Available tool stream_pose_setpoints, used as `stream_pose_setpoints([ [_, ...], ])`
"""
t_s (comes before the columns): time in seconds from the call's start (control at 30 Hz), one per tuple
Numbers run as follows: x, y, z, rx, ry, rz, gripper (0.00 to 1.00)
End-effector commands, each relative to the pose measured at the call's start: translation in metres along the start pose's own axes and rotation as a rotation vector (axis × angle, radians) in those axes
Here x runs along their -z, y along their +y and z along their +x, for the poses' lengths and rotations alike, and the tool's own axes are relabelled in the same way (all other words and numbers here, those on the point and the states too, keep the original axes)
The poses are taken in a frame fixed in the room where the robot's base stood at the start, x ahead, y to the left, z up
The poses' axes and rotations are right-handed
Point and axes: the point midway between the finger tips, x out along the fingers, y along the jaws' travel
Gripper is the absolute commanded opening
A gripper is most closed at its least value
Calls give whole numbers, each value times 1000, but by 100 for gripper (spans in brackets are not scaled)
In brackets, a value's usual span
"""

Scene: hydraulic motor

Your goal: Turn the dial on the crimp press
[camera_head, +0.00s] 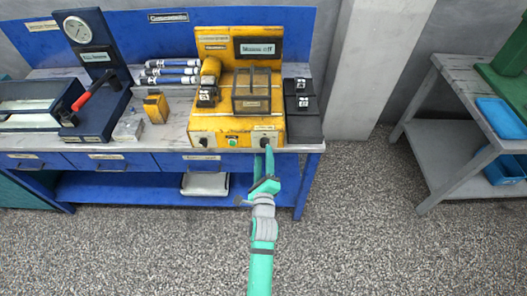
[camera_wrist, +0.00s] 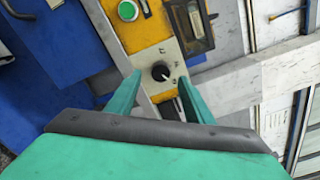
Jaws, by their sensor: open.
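The yellow crimp press (camera_head: 222,128) stands on the blue workbench. Its small black dial is on the front panel at the lower right, and it shows clearly in the wrist view as a round black dial (camera_wrist: 160,71) on a pale plate with small marks. My gripper (camera_head: 263,158) is in front of the press, just at the dial. In the wrist view its two green fingers (camera_wrist: 136,88) are spread apart, one on each side of the dial, with nothing between them but the view of the panel. I cannot tell whether the fingertips touch the dial.
A green button (camera_wrist: 128,11) sits on the panel near the dial. A blue lever press (camera_head: 90,100) and a small yellow device (camera_head: 155,107) stand on the bench to the left. A grey table (camera_head: 440,120) stands at right. The floor (camera_head: 380,240) is clear.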

Motion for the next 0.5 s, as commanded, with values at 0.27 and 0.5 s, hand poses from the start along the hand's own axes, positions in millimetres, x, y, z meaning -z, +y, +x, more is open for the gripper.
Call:
stream_pose_setpoints([
  [0.27,-1,2,-46,-3,-1,0,47],
  [0.5,-1,1,-63,-2,-1,0,47],
])
